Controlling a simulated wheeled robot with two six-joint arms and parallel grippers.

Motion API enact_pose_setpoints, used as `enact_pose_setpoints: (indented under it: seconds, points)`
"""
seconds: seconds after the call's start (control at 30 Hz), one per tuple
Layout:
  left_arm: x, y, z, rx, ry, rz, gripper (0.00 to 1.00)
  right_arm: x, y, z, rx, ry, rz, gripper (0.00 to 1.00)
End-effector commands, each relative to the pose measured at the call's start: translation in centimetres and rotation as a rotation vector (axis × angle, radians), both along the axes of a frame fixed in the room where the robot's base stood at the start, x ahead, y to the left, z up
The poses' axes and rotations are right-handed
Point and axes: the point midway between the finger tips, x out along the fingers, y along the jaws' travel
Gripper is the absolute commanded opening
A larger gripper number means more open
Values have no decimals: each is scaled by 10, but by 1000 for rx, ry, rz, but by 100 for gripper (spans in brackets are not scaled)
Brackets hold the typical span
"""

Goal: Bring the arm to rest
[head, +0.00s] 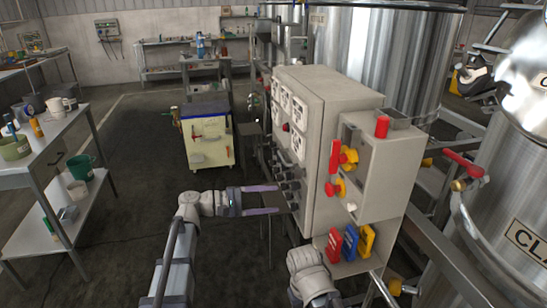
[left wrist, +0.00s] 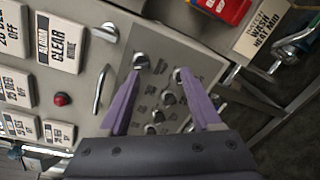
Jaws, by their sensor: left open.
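My left gripper (head: 278,199) is open and empty, its two purple fingers pointing right toward the grey control cabinet (head: 315,95). In the left wrist view the open fingers (left wrist: 160,72) lie over a panel (left wrist: 205,62) with several metal knobs. One fingertip appears close to a knob (left wrist: 141,61); whether it touches cannot be told. A pale link of my right arm shows at the bottom of the head view, but its gripper does not show.
The cabinet carries labelled plates, a red button (left wrist: 62,99), yellow-red switches (head: 348,157) and coloured padlocks (head: 350,242). Steel tanks (head: 385,60) stand behind it. A workbench (head: 60,140) stands at left and a yellow cart (head: 207,140) farther back. Open floor lies between.

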Motion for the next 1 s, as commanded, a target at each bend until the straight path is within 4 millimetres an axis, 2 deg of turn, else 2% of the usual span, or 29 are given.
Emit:
enact_pose_setpoints:
  seconds: [0.1, 0.23, 0.3, 0.4, 0.5, 0.7, 0.87, 0.9, 1.0]
  points:
    - [-42, -41, -44, 215, -30, -107, 65, 0, 0, 0, 0, 0, 0, 50]
    - [-98, -70, -104, 528, -92, -275, 65, 0, 0, 0, 0, 0, 0, 50]
    - [-127, -74, -132, 693, -131, -372, 65, 0, 0, 0, 0, 0, 0, 50]
    - [-164, -68, -164, 918, -189, -512, 65, 0, 0, 0, 0, 0, 0, 50]
    - [-190, -55, -184, 1103, -239, -634, 65, 0, 0, 0, 0, 0, 0, 50]
    - [-222, -24, -200, 1386, -317, -822, 65, 0, 0, 0, 0, 0, 0, 50]
    - [-238, 0, -200, 1576, -369, -950, 65, 0, 0, 0, 0, 0, 0, 50]
    - [-236, 2, -186, 1588, -370, -956, 65, 0, 0, 14, 0, 0, 0, 50]
    - [-234, 1, -164, 1582, -366, -950, 65, 0, 0, 36, 0, 0, 0, 50]
